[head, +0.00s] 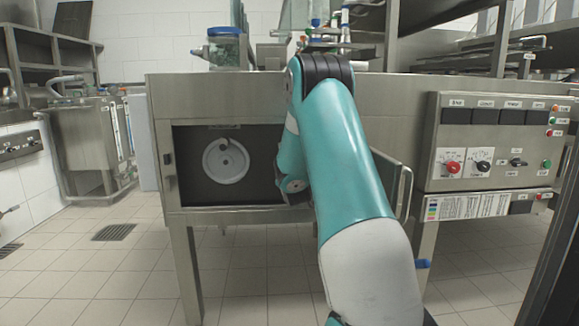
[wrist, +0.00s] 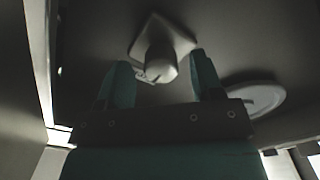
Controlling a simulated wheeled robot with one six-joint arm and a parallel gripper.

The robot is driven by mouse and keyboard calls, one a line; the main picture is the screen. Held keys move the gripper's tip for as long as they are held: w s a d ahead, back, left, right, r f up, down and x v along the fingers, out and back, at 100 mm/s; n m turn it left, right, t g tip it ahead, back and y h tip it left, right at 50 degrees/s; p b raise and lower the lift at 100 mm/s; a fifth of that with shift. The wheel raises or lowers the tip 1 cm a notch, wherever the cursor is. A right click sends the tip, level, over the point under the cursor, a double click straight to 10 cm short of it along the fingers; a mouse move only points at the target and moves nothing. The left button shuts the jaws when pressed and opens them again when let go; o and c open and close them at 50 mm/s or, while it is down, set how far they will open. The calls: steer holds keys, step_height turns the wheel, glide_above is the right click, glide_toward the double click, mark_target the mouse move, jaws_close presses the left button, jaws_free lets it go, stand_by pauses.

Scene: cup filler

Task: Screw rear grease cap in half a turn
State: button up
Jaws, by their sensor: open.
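In the wrist view, a pale rounded cap (wrist: 161,66) sticks out from a diamond-shaped flange (wrist: 176,32) on a dark panel. It looks like the grease cap. My gripper (wrist: 161,58) is open, with one teal finger to each side of the cap in the picture. How deep the cap sits between the fingers is hard to tell. In the head view my arm reaches into the machine's open bay, and my gripper and the cap are hidden there.
A white round disc (head: 226,160) sits on the bay's dark back wall; it also shows in the wrist view (wrist: 258,98), right of the fingers. An open door (head: 392,180) and a control panel (head: 495,150) stand to the right.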

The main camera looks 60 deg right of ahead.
steer(key=shift+x, duration=0.95)
steer(key=c, duration=0.9)
steer(key=shift+m, duration=0.3)
